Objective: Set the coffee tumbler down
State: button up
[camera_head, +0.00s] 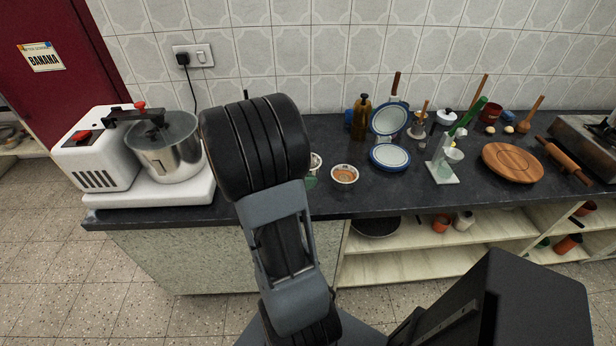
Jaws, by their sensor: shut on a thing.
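My arm rises through the middle of the view, and its black upper link blocks part of the counter. My gripper is not visible; it is hidden behind the arm or out of the frame. I cannot make out the coffee tumbler, so I cannot tell where it is or how it is held. The dark counter (270,212) runs across the view against the tiled wall.
A white machine with a steel pot (167,150) stands on the left. An orange-and-white bowl (344,174), a blue-rimmed plate (390,157), a bottle (361,118), a round wooden board (512,162) and a rolling pin (567,160) occupy the right. Bare counter shows along the front edge.

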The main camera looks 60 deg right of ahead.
jog(key=w+d+f, duration=0.2)
jog(key=d, duration=0.1)
jog(key=w+d+f, duration=0.2)
jog(key=d+f, duration=0.1)
jog(key=w+d+f, duration=0.2)
jog(key=d+f, duration=0.1)
jog(key=shift+d+f, duration=0.2)
jog(key=shift+w+d+f, duration=0.15)
jog(key=shift+f, duration=0.1)
jog(key=shift+w+f, duration=0.1)
jog(key=shift+f, duration=1.45)
jog(key=shift+f, duration=0.15)
jog(key=o, duration=1)
